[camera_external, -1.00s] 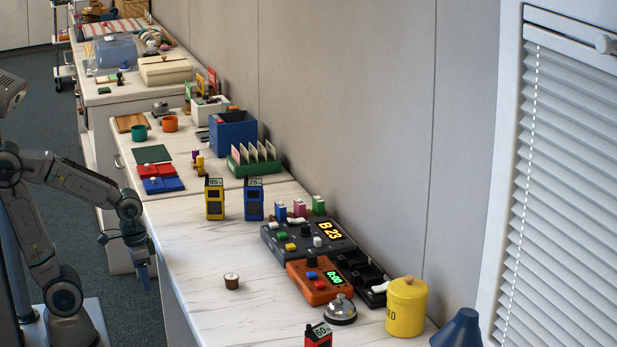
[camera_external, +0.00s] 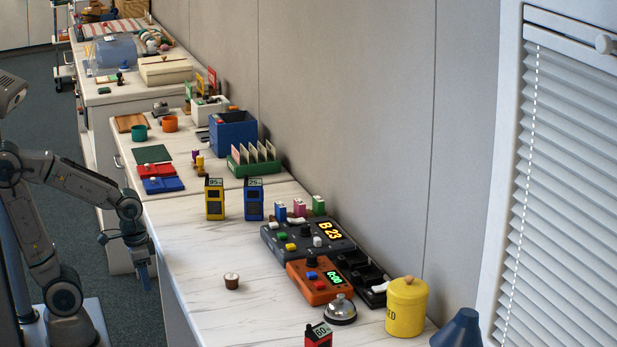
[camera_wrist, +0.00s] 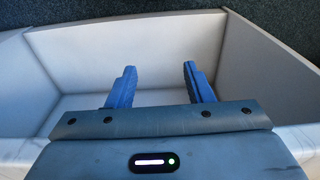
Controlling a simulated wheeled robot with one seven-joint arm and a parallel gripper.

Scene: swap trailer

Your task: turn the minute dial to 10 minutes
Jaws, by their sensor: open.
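The orange timer box (camera_external: 318,281) sits on the near white counter in the external view. It has a black dial (camera_external: 311,261) at its back left, a blue and a red button, and a green display (camera_external: 336,275) that seems to read 0:00. My gripper (camera_external: 148,274) hangs off the counter's left edge, well left of the timer and touching nothing. In the wrist view my gripper (camera_wrist: 158,88) shows two blue fingers apart with nothing between them. The timer is not in the wrist view.
A dark console (camera_external: 300,240) showing B 23 stands behind the timer. A bell (camera_external: 340,309), a yellow canister (camera_external: 406,307) and a red device (camera_external: 318,335) stand near it. A small brown pot (camera_external: 231,281) stands left of it. The counter's left part is mostly clear.

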